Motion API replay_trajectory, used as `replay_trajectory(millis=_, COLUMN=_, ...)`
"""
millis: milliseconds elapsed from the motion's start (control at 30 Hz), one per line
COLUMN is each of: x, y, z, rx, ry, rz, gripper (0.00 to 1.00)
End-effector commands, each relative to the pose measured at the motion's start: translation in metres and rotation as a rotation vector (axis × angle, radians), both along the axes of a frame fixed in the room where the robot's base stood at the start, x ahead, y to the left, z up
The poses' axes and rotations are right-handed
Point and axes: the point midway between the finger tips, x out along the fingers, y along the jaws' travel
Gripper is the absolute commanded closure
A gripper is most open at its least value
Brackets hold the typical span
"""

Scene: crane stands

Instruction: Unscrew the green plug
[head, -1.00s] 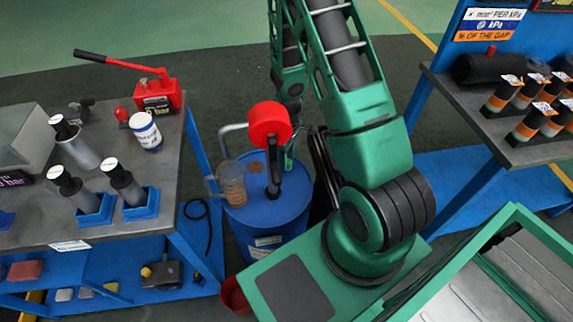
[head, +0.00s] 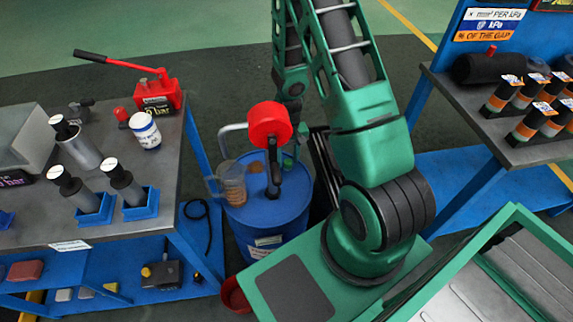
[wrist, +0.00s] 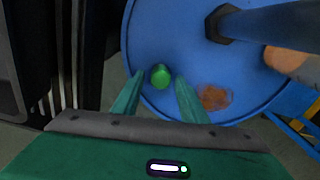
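The green plug (wrist: 160,76) sits in the top of the blue drum (wrist: 150,35), near its rim, in the wrist view. The drum (head: 275,218) also stands mid-picture in the head view. My gripper (wrist: 160,84) is open, with one green finger on each side of the plug in the picture. Gaps show between the fingers and the plug. I cannot tell the height of the fingertips above it.
The pump (head: 269,125) rises from the drum top; its dark collar (wrist: 220,24) is close to the plug. A clear jug (head: 232,185) is at the drum's left. A workbench (head: 120,215) stands left, a blue rack (head: 420,100) right. A red bucket (head: 236,295) is on the floor.

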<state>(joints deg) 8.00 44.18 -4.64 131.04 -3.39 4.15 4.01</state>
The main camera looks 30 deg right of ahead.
Motion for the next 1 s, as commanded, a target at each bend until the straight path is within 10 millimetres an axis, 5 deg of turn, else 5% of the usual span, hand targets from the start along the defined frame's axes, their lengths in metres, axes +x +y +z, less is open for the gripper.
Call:
replay_trajectory(millis=200, x=-0.0001, y=-0.0004, z=0.0, rx=0.0, ry=0.0, rz=-0.132, gripper=0.61)
replay_trajectory(millis=967, x=-0.004, y=0.0015, z=0.0, rx=0.0, ry=-0.001, rz=-0.133, gripper=0.61)
replay_trajectory(millis=1000, x=-0.0041, y=0.0014, z=0.0, rx=0.0, ry=-0.001, rz=-0.133, gripper=0.68)
